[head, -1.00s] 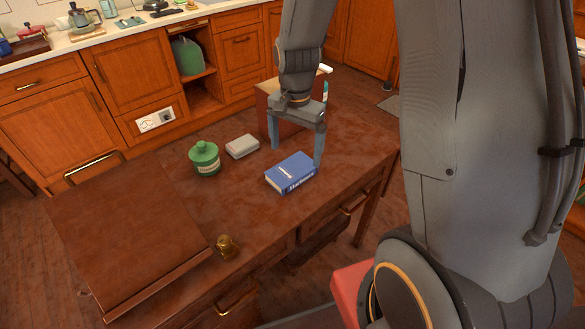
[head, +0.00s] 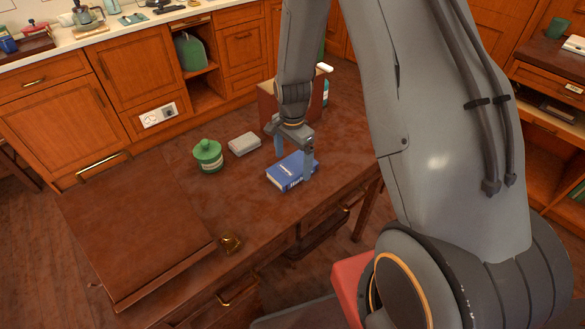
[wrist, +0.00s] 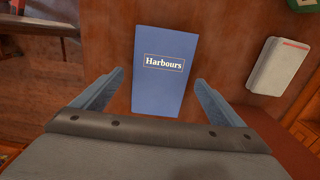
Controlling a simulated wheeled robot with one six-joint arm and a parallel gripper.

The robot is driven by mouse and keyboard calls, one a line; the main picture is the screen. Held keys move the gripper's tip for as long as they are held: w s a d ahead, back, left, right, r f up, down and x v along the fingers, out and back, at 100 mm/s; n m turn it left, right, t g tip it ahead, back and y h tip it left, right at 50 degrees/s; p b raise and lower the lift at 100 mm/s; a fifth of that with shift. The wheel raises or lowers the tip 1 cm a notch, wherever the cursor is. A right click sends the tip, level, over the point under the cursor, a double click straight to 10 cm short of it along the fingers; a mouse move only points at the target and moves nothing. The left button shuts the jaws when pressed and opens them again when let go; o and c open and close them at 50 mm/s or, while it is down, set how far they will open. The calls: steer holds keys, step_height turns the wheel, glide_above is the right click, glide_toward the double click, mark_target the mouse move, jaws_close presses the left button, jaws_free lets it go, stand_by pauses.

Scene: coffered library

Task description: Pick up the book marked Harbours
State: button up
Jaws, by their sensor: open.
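The blue book marked Harbours (head: 288,172) lies flat on the brown desk, its lettered spine toward the front edge. In the wrist view its cover (wrist: 160,88) shows the title Harbours in a pale frame. My gripper (head: 293,162) is open over the book, pointing down. In the head view one finger is at the far side of the book and the other in front of its right part, hiding some of it. In the wrist view the fingertips (wrist: 158,76) lie to either side of the cover's near part. I cannot tell how high the fingers are above the desk.
A sloped wooden stand (head: 135,235) and a small brass object (head: 230,242) are further left. A box (head: 268,104) stands behind my gripper.

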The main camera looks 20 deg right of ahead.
steer(key=shift+f, duration=0.7)
steer(key=shift+c, duration=0.2)
steer(key=c, duration=1.3)
steer(key=shift+r, duration=0.15)
